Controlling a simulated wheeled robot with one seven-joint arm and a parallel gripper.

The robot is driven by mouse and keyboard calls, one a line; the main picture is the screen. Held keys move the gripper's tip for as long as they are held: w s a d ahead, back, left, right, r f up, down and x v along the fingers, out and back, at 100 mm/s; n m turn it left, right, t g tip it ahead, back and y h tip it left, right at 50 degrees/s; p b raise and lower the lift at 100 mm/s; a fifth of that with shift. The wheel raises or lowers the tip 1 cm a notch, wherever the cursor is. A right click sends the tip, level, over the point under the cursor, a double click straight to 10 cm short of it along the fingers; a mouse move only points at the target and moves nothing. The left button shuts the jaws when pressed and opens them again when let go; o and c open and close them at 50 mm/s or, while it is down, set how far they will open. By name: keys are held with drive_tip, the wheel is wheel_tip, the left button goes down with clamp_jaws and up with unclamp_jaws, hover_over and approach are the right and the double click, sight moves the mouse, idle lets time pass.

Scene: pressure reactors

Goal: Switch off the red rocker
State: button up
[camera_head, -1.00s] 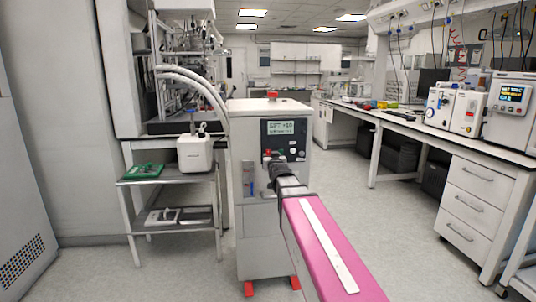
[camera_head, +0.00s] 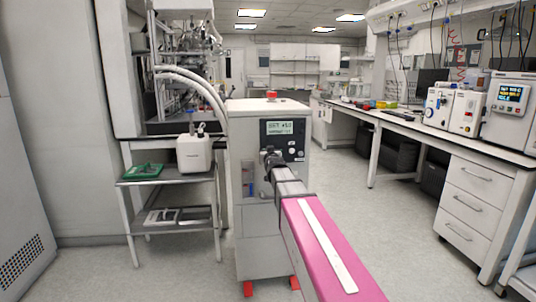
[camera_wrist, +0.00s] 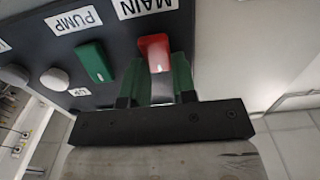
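The red rocker (camera_wrist: 155,52) sits on a dark panel under a "MAIN" label (camera_wrist: 146,7) in the wrist view. It stands proud of the panel with its near end toward my gripper. My gripper (camera_wrist: 158,77) has green-tipped fingers apart, one on each side of the rocker's lower end; I cannot tell whether they touch it. In the head view my gripper (camera_head: 271,157) is at the left part of the black control panel (camera_head: 297,152) of a white cabinet unit (camera_head: 240,135). The gripper hides the rocker there.
A green rocker (camera_wrist: 95,61) labelled "PUMP" and a pale round knob (camera_wrist: 55,79) are left of the red rocker. A steel side table (camera_head: 170,175) stands left of the cabinet. A bench (camera_head: 450,135) with instruments runs along the right. The floor between is clear.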

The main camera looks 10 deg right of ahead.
drive_tip(key=shift+s+f+t, duration=0.1)
drive_tip(key=shift+f+t, duration=0.1)
drive_tip(key=shift+t, duration=0.85)
drive_tip(key=shift+s+f+t, duration=0.1)
drive_tip(key=shift+f+t, duration=0.1)
drive_tip(key=shift+t, duration=0.85)
drive_tip(key=o, duration=0.9)
drive_tip(key=shift+s, duration=0.1)
drive_tip(key=v, duration=1)
drive_tip(key=shift+s+f, duration=0.15)
drive_tip(key=shift+s, duration=0.15)
